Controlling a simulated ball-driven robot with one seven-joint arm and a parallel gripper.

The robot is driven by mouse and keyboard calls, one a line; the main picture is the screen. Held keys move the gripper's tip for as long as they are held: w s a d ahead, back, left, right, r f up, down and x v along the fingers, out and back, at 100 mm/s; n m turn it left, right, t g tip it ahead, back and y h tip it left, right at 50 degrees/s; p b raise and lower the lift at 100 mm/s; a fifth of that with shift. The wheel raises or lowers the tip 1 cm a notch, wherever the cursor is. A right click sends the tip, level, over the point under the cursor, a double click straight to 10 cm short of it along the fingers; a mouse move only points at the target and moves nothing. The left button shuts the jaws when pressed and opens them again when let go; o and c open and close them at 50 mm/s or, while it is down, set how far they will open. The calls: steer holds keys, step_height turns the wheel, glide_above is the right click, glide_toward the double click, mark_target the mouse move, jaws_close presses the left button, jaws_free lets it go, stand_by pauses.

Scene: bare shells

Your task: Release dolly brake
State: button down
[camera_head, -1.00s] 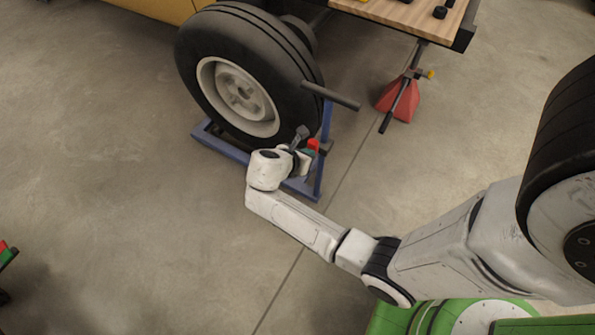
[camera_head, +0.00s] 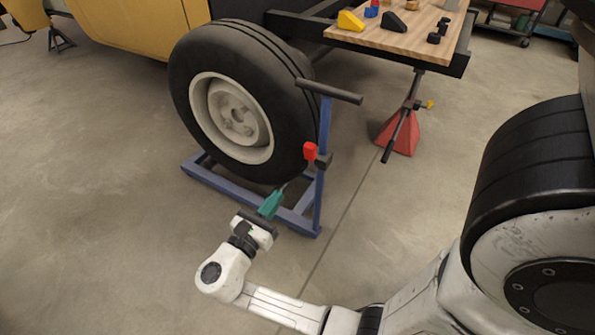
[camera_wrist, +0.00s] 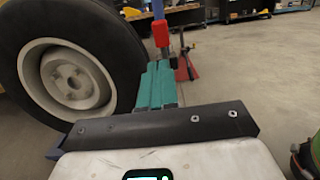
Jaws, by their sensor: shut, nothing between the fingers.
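The blue wheel dolly (camera_head: 308,230) stands on the floor and holds a large black tyre with a pale rim (camera_head: 240,105). A red brake lever or knob (camera_head: 310,151) sits on a dark bracket on the dolly's blue upright post. In the wrist view the red part (camera_wrist: 161,33) shows just beyond the fingertips. My gripper (camera_head: 280,193) has teal fingers, which are shut and empty. It is below and left of the red part, apart from it, in front of the tyre's lower edge. In the wrist view the teal fingers (camera_wrist: 157,82) lie side by side.
A wooden-topped bench (camera_head: 400,35) with small blocks stands behind, right of the tyre. A red stand (camera_head: 398,135) with a dark bar is under it. A black handle bar (camera_head: 330,91) tops the dolly's post. The floor at left is clear.

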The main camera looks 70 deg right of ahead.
mark_target(308, 152)
steer(key=b+x, duration=0.3)
steer(key=x, duration=1)
steer(key=shift+d, duration=0.4)
steer(key=shift+r, duration=0.1)
steer(key=shift+d+r+p, duration=0.1)
steer(key=shift+r+p, duration=0.3)
steer(key=shift+p, duration=0.7)
steer(key=shift+s+d+r+y+p, duration=0.1)
steer(key=shift+d+r+y+p, duration=0.2)
steer(key=shift+p, duration=0.9)
steer(key=shift+d+t+y+p, duration=0.15)
steer(key=shift+t+y+p, duration=0.15)
steer(key=shift+p, duration=0.6)
steer(key=shift+s, duration=0.1)
steer(key=shift+d+f+y, duration=0.1)
steer(key=shift+f+y, duration=0.1)
steer(key=shift+y, duration=0.1)
steer(key=shift+p, duration=0.35)
